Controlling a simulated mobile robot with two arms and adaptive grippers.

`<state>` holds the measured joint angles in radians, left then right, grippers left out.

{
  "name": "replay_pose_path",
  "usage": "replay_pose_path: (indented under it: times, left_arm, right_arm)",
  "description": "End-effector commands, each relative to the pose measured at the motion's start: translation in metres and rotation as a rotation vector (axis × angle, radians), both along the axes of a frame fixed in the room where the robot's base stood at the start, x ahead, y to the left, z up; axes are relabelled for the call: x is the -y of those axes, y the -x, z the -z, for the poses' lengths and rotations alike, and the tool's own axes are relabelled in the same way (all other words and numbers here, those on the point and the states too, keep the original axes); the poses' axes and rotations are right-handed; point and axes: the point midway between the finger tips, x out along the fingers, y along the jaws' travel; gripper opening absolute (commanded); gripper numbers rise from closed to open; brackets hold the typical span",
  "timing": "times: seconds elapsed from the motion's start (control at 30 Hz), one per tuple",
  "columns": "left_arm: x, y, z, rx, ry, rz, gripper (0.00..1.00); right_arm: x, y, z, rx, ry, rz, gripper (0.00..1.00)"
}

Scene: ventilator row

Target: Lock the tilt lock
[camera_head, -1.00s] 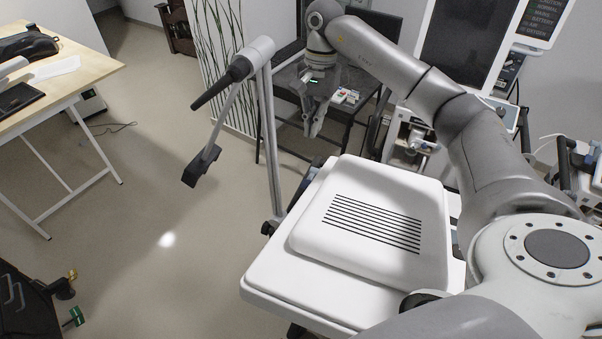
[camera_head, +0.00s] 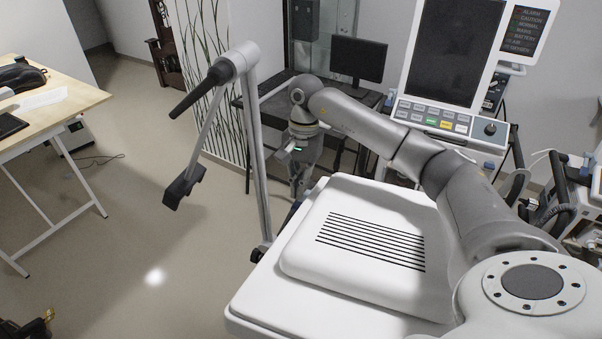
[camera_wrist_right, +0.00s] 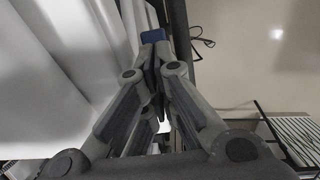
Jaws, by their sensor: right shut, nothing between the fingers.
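My right gripper (camera_head: 296,188) points down beyond the far left edge of the white unit (camera_head: 255,318). It also shows in the right wrist view (camera_wrist_right: 155,55), where its fingers are shut together and empty. A small blue part (camera_wrist_right: 153,35) shows just past the fingertips, beside a dark upright bar; I cannot tell whether they touch it. I cannot tell whether this blue part is the tilt lock, and no other part is clearly recognisable as it. My left gripper is not in view.
A jointed grey support arm (camera_head: 262,160) stands at the white unit's left side, close to my right gripper. A ventilator screen with buttons (camera_head: 452,55) stands behind my right arm. A wooden table (camera_head: 75,95) is at the far left, with open floor between.

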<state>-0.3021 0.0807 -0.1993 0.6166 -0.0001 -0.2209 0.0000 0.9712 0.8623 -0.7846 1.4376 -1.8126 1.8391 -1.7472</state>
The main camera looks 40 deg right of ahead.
Motion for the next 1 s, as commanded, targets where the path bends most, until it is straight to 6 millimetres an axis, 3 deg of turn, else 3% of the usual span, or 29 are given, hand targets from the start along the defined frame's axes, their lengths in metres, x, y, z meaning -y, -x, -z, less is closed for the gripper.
replay_pose_path:
  times: [0.03, 0.2, 0.63, 1.0]
  left_arm:
    - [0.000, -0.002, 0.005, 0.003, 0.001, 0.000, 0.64]
    - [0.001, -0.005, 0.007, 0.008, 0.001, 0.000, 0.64]
    - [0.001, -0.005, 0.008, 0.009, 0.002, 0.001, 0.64]
    - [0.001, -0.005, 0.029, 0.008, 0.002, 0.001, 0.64]
  right_arm:
    - [-0.001, 0.001, 0.010, -0.001, 0.000, 0.000, 0.00]
    - [-0.003, 0.002, 0.021, 0.000, 0.000, 0.000, 0.00]
    - [-0.003, 0.002, 0.023, 0.001, 0.001, 0.000, 0.00]
    - [-0.005, 0.004, 0.029, 0.000, 0.001, 0.001, 0.00]
